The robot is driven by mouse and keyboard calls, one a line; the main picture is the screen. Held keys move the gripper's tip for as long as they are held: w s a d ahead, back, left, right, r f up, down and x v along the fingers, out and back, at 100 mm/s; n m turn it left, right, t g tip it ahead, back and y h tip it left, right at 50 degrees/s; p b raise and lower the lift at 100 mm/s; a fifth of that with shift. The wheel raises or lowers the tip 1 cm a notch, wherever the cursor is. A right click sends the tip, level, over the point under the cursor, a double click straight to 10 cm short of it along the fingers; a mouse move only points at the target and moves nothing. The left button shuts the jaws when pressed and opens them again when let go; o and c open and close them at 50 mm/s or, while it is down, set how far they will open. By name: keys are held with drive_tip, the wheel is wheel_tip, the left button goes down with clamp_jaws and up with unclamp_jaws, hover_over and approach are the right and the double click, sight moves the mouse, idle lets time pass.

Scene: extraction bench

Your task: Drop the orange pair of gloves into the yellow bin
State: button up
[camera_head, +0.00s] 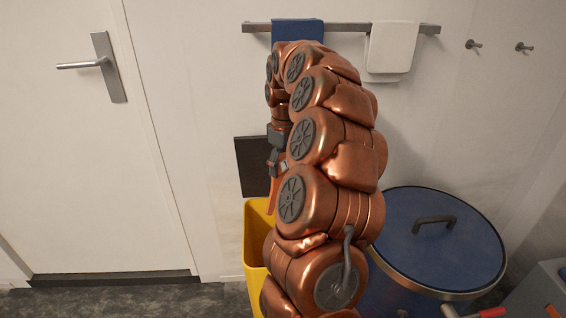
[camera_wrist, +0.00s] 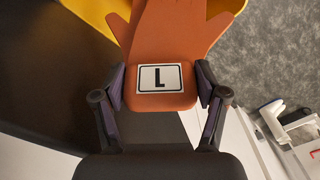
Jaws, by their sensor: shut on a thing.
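The orange gloves (camera_wrist: 165,40) hang from my gripper (camera_wrist: 160,88), which is shut on their cuff end; a white label with a black L (camera_wrist: 162,78) shows there. In the head view, a strip of the orange gloves (camera_head: 273,193) shows below my gripper (camera_head: 277,168), beside my copper arm. The yellow bin (camera_head: 256,235) is below them, its right part hidden by my arm. The wrist view shows a yellow bin edge (camera_wrist: 90,12) behind the gloves. I cannot tell whether the gloves' lower ends are inside the rim.
A large blue-lidded drum (camera_head: 440,250) stands right of my arm. A dark panel (camera_head: 252,160) is on the wall behind the gripper. A rail (camera_head: 345,28) holds a blue towel (camera_head: 298,31) and a white towel (camera_head: 390,50). A door (camera_head: 70,150) is at left.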

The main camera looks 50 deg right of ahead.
wheel_tip(320, 180, down, 13)
drive_tip(key=b, duration=0.4)
idle(0.6)
drive_tip(key=o, duration=1.2)
wheel_tip(320, 180, up, 12)
drive_tip(key=shift+s, duration=0.1)
